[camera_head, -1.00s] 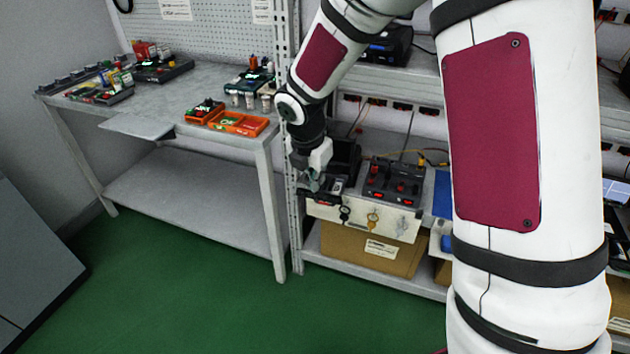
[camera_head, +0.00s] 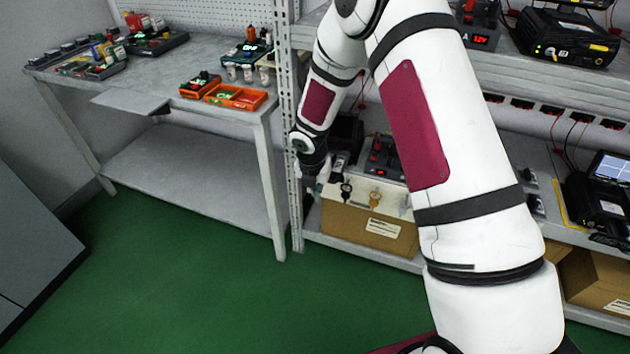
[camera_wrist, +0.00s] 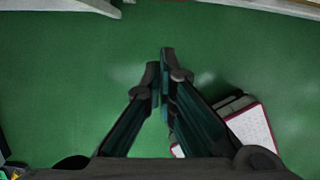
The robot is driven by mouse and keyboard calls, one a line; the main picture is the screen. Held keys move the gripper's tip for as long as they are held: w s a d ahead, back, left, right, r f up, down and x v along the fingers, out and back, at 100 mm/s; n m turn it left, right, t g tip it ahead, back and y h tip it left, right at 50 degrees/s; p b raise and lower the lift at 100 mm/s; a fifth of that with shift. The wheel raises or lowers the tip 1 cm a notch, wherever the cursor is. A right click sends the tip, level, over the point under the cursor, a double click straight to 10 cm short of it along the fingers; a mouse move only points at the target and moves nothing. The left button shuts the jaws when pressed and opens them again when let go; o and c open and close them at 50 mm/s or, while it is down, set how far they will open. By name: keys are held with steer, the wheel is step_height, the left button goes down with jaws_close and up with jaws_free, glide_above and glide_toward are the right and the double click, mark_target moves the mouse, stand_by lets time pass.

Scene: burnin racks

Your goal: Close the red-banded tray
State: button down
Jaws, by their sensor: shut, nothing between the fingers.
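I cannot make out a red band on any tray in these views. My gripper is small and partly dark in the head view (camera_head: 318,186), low at the left end of the rack's lower shelf. It is beside the pale front panel (camera_head: 365,195) with round tags hanging on it. In the wrist view my gripper (camera_wrist: 160,70) points down over the green floor, its two fingertips together and nothing between them. My arm hides part of the rack's middle.
A grey workbench (camera_head: 150,140) with orange bins (camera_head: 235,97) stands at the left. A cardboard box (camera_head: 370,228) sits under the pale panel. Black instruments (camera_head: 565,40) stand on the rack at the right. The green floor (camera_head: 190,270) in front is clear.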

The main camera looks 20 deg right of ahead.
steer(key=shift+w+d+f, duration=0.2)
steer(key=shift+w+d, duration=0.3)
steer(key=shift+w, duration=0.35)
steer(key=shift+w+d+f, duration=0.2)
steer(key=shift+w+d, duration=0.3)
steer(key=shift+w, duration=0.3)
steer(key=w+d+b, duration=0.1)
steer(key=w+d, duration=0.1)
steer(key=w, duration=0.1)
steer(key=w+d+b, duration=0.2)
steer(key=w, duration=0.1)
steer(key=w+d+b, duration=0.2)
steer(key=w, duration=0.1)
steer(key=shift+w+f, duration=0.2)
steer(key=shift+w, duration=0.1)
steer(key=shift+w+d+r, duration=0.1)
steer(key=shift+w+d, duration=0.2)
